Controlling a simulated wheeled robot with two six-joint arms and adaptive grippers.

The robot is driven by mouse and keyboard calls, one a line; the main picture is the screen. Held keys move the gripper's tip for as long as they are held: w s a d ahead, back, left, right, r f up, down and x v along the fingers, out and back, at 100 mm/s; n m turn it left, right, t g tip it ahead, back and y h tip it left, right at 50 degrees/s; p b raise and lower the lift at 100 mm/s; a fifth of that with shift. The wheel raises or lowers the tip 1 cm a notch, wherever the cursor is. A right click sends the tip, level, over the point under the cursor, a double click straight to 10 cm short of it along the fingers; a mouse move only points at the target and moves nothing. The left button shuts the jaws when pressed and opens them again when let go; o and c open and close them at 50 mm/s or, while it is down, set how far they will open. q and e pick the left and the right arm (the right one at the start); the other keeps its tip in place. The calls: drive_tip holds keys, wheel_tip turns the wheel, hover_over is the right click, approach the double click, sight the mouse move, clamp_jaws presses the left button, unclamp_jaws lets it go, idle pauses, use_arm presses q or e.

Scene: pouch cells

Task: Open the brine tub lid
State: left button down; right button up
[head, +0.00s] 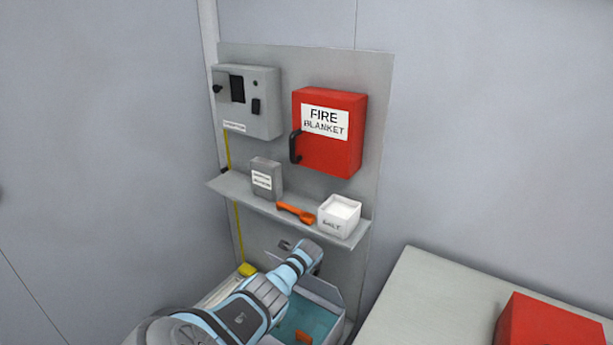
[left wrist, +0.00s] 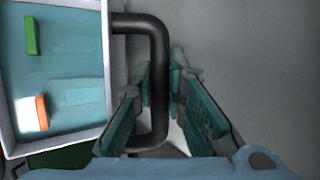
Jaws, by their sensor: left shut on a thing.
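The brine tub (head: 328,327) is at the bottom of the head view, partly behind my left arm. Teal liquid shows inside it, so it is uncovered at least in part. A grey panel that looks like its lid (head: 327,287) stands raised at the back of the tub. In the left wrist view the tub (left wrist: 55,140) is at the left, with a green piece (left wrist: 30,35) and an orange piece (left wrist: 42,113) inside. My left gripper (left wrist: 165,85) is shut on a black bar handle (left wrist: 146,23). It also shows in the head view (head: 312,254), near the raised panel. My right gripper is out of view.
A shelf (head: 215,187) above the tub holds a grey box (head: 266,178), an orange scoop (head: 295,212) and a salt container (head: 339,216). A fire blanket box (head: 330,150) hangs above. A pale table (head: 435,300) with a red object (head: 545,322) is at the right.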

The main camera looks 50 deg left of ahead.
use_arm(q)
drive_tip(key=c, duration=1.9)
unclamp_jaws()
drive_tip(key=shift+w, duration=0.1)
drive_tip(key=v, duration=1.2)
